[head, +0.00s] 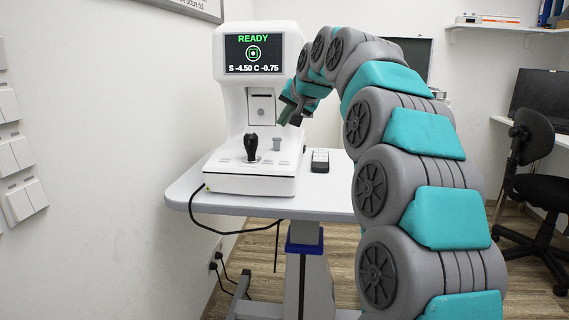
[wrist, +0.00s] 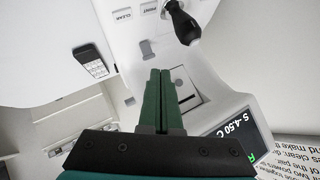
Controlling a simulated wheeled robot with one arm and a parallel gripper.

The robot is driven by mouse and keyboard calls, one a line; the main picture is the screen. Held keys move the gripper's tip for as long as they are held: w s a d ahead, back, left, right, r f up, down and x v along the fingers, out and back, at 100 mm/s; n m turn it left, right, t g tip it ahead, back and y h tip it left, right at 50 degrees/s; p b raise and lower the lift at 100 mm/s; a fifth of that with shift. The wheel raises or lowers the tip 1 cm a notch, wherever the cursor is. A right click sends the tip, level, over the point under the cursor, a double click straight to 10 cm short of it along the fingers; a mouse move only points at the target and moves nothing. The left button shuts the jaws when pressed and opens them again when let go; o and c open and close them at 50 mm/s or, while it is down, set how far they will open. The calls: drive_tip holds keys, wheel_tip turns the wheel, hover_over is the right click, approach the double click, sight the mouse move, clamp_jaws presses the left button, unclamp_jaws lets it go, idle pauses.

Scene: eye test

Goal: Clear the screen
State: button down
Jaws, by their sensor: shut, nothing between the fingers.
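The white eye-testing machine (head: 250,105) stands on a table. Its screen (head: 253,53) reads "READY" and "S -4.50 C -0.75" around a green ring target; part of it shows in the wrist view (wrist: 238,135). A button marked CLEAR (wrist: 122,15) lies on the machine's base, beside one marked PRINT (wrist: 149,7). In the head view the button labels are too small to read. My gripper (head: 284,118) is in front of the machine's upright, above the base. Its green fingers (wrist: 160,73) are shut and empty, apart from the CLEAR button.
A black joystick (head: 251,147) rises from the base, with a short grey knob (head: 277,144) to its right. A dark keypad (head: 320,160) lies on the white table (head: 325,203) right of the machine. A black cable (head: 225,207) hangs over the left edge.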

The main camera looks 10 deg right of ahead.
drive_tip(key=shift+f, duration=0.15)
drive_tip(key=b, duration=0.4)
hover_over(280, 160)
drive_tip(key=s, duration=0.4)
drive_tip(key=f, duration=0.6)
drive_tip(key=shift+w+d, duration=0.25)
drive_tip(key=shift+d, duration=0.15)
drive_tip(key=shift+w+f+b, duration=0.2)
drive_tip(key=shift+f+b, duration=0.35)
drive_tip(key=shift+f, duration=0.75)
drive_tip(key=shift+d+f, duration=0.1)
drive_tip(key=shift+f, duration=0.25)
drive_tip(key=shift+w+f, duration=0.1)
drive_tip(key=shift+f, duration=0.25)
idle(0.3)
idle(0.4)
drive_tip(key=shift+r, duration=0.7)
drive_tip(key=shift+p, duration=0.3)
